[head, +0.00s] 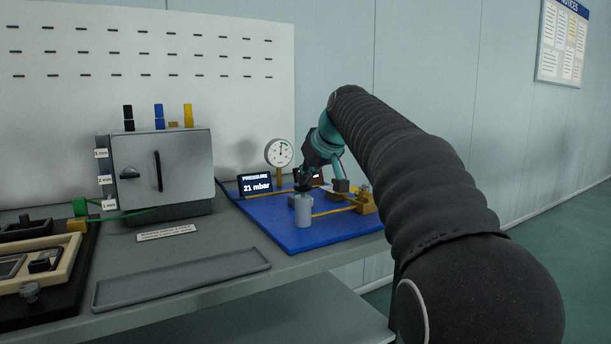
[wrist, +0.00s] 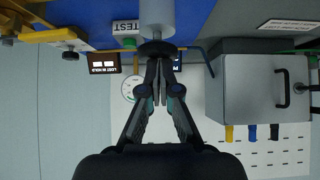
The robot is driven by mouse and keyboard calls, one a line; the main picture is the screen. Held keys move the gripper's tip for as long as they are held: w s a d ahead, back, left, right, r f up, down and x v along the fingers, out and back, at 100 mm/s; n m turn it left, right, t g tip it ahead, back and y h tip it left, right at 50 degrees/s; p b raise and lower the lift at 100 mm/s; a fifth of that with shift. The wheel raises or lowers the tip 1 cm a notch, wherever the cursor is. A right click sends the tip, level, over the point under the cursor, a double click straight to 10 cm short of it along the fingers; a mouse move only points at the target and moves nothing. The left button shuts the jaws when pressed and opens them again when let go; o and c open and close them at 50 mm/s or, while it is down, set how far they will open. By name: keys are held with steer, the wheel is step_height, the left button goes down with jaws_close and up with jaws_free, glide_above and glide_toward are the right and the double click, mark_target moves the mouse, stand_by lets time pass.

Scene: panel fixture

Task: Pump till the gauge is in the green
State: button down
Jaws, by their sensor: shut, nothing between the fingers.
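The round gauge (head: 279,153) stands at the back of the blue board. Its needle points roughly upward; I cannot make out a green band. A dark display (head: 255,185) beside it reads PRESSURE 21 mbar. The pump is a light grey upright cylinder (head: 303,210) on the board; it also shows in the wrist view (wrist: 157,16), with a dark round knob (wrist: 156,47) at its end. My gripper (head: 302,187) is shut and empty, its fingertips at the knob above the cylinder. I cannot tell whether they touch. My fingers partly hide the gauge in the wrist view (wrist: 127,91).
Brass valves (head: 363,200) and yellow pipes stand right of the pump. A grey cabinet (head: 163,168) stands left; an empty tray (head: 180,279) lies in front.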

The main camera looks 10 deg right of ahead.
mark_target(305, 186)
steer(key=shift+f, duration=0.25)
step_height(305, 186, up, 4)
steer(key=p, duration=0.4)
steer(key=shift+r, duration=0.25)
steer(key=v, duration=1)
